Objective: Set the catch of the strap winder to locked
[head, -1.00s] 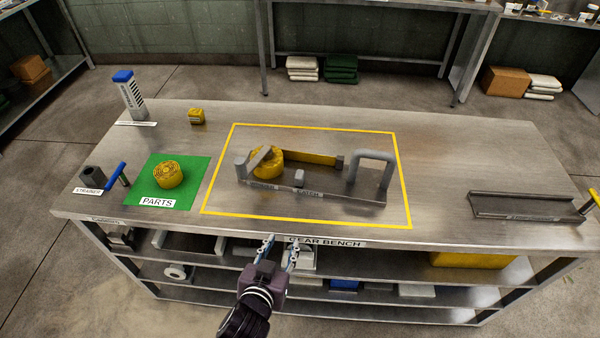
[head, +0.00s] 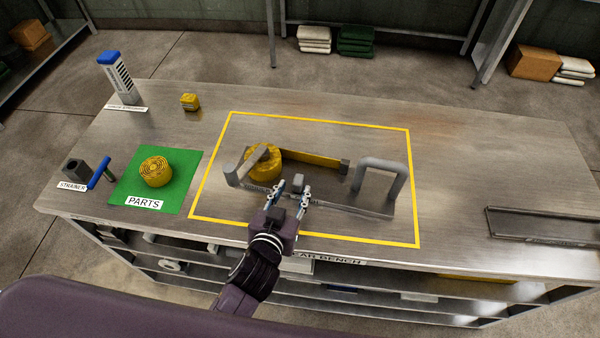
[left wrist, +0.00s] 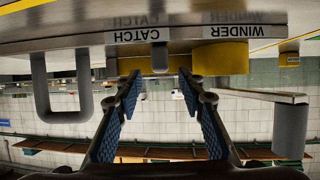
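The strap winder stands inside the yellow outline on the bench. Its yellow roll (head: 263,164) is at the left with a grey crank arm (head: 242,168), and a yellow strap (head: 312,158) runs right. The catch (head: 298,180) is a small grey block near the winder's front edge. My left gripper (head: 291,188) is open and empty, with its fingertips close to the catch. In the left wrist view, which is upside down, the catch (left wrist: 160,57) shows between and beyond the spread fingertips (left wrist: 160,82). I cannot tell if they touch it. My right gripper is out of view.
A grey hoop (head: 383,172) stands at the winder's right end. A green parts mat (head: 188,192) with a yellow coil (head: 157,171) lies to the left. A blue-handled tool (head: 100,172), a blue-topped block (head: 117,77) and a grey tray (head: 540,228) stand farther out.

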